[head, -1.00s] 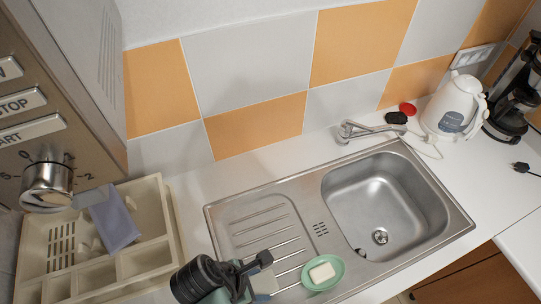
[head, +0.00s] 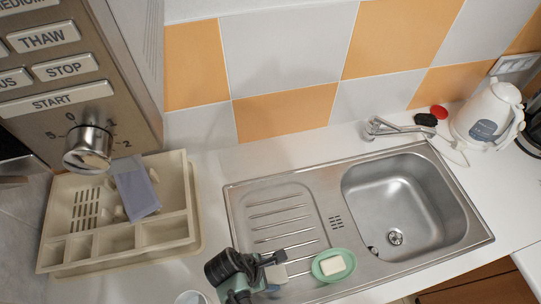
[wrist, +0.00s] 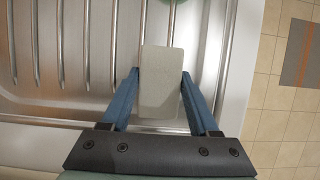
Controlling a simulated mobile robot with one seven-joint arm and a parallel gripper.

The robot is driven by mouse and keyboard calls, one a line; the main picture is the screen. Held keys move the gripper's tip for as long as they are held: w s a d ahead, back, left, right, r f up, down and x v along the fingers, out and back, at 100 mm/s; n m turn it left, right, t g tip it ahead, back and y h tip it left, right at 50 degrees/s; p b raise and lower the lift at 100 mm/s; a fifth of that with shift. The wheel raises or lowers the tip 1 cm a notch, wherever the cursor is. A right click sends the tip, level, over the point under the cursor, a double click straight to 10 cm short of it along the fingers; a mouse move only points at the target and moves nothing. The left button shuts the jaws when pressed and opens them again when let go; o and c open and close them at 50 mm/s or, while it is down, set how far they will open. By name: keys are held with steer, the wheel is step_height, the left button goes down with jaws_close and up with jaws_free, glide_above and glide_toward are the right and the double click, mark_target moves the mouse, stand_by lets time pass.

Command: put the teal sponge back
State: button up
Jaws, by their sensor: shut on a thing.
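My gripper (head: 273,266) is over the front edge of the sink's drainboard (head: 268,204). In the wrist view its two blue fingers (wrist: 160,76) are shut on a pale grey-green rectangular block, the sponge (wrist: 162,92), with one finger on each long side. In the head view the sponge (head: 276,275) is partly hidden by the gripper and looks pale. I cannot tell whether it touches the steel below. A green oval dish (head: 321,276) with a cream bar of soap (head: 333,265) on it stands just right of the gripper.
A cream compartment tray (head: 179,229) at left holds a lavender-grey block (head: 136,192). The sink bowl (head: 398,205) is empty. A tap (head: 385,128), black and red round things (head: 432,115) and a white kettle (head: 487,117) stand behind. A cup rim (head: 190,297) shows at the bottom edge.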

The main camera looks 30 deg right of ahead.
steer(key=shift+f, duration=0.1)
steer(key=o, duration=1.2)
steer(key=shift+r, duration=0.25)
steer(key=v, duration=1.1)
steer(key=shift+w+a+r+b, duration=0.1)
steer(key=shift+a+r+b, duration=0.15)
steer(key=shift+r+b, duration=0.1)
